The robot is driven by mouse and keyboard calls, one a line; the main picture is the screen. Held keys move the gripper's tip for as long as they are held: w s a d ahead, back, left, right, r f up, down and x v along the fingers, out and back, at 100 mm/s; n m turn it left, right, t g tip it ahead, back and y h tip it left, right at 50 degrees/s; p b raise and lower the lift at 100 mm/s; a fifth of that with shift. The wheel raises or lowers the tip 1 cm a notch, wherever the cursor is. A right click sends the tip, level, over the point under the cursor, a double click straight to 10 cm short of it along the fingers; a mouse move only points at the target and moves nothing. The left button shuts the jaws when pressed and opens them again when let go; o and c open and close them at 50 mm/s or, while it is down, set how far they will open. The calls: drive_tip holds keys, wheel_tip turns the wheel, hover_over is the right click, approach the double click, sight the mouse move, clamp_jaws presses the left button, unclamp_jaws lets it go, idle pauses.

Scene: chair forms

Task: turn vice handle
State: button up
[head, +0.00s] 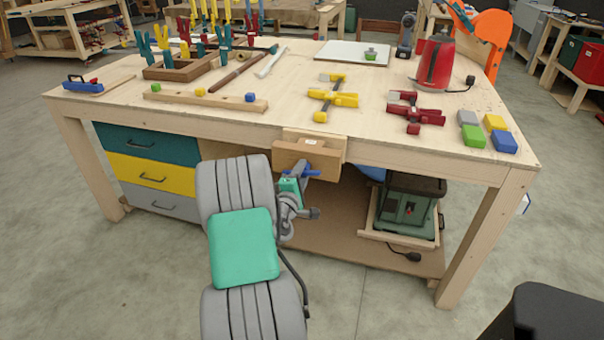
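My wrist and arm hide part of the handle and the lower vice. The fingers are small and partly hidden, so I cannot tell whether they touch or enclose the handle.
The wooden workbench (215,113) carries yellow clamps (335,98), red clamps (413,112), a red kettle (435,63) and coloured blocks (503,141). Drawers (150,173) are below left. A green machine (408,210) stands on the lower shelf at right. Open floor lies in front.

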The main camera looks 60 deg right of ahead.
clamp_jaws()
drive_tip(key=shift+f+m+b, duration=0.15)
drive_tip(key=shift+m+b, duration=0.15)
drive_tip(key=m+b, duration=0.5)
drive_tip(key=shift+f, duration=0.3)
drive_tip(key=m+b, duration=0.3)
drive_tip(key=shift+m, duration=0.4)
drive_tip(key=shift+r+m+b, duration=0.1)
drive_tip(key=shift+m+b, duration=0.9)
drive_tip(key=shift+b, duration=0.15)
drive_tip(key=o, duration=0.5)
unclamp_jaws()
drive_tip(key=shift+r, duration=0.15)
drive_tip(key=shift+o, duration=0.2)
